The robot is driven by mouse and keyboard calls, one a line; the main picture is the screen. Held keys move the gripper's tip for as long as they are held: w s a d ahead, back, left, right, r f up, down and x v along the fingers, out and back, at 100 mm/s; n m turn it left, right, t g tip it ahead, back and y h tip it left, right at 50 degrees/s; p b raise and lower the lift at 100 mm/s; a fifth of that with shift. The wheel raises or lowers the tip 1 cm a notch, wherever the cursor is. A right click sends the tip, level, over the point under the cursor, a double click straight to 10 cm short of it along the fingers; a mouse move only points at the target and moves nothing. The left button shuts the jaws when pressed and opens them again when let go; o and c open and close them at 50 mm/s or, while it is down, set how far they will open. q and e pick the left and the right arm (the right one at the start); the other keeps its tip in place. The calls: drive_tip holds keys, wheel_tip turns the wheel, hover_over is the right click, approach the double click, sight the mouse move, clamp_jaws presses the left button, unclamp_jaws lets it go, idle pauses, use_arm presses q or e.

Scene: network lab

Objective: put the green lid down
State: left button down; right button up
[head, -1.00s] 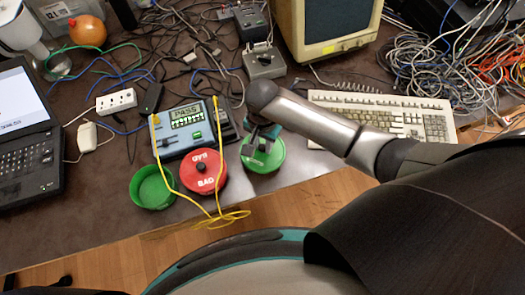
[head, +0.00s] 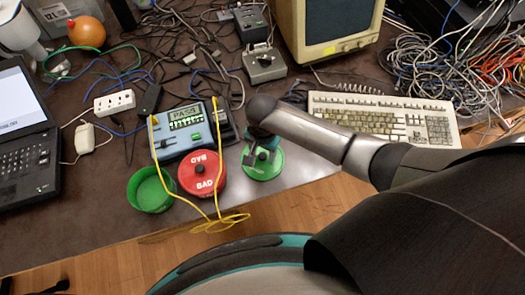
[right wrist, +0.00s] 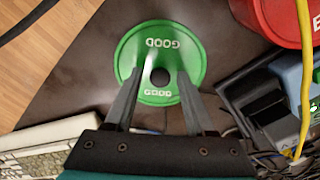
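The green lid (head: 263,170), marked GOOD, lies flat on the dark table near its front edge, right of the red lid. In the right wrist view the green lid (right wrist: 188,45) shows its black centre knob. My right gripper (head: 264,148) is directly above it, pointing down. In the right wrist view the fingers of my right gripper (right wrist: 159,76) stand apart on either side of the knob, with a gap visible on each side. My left gripper is not in view.
A red lid (head: 212,165) marked BAD and an open green container (head: 150,195) stand to the left. A yellow cable (head: 213,135) loops over the red lid. A blue tester (head: 168,148) sits behind, a keyboard (head: 385,121) to the right. Cables clutter the back.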

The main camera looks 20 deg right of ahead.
sight(263, 156)
drive_tip(key=shift+o, duration=0.2)
wheel_tip(263, 156, up, 12)
drive_tip(key=p, duration=0.3)
drive_tip(key=shift+r+p, duration=0.2)
drive_tip(key=shift+p, duration=0.15)
idle(0.4)
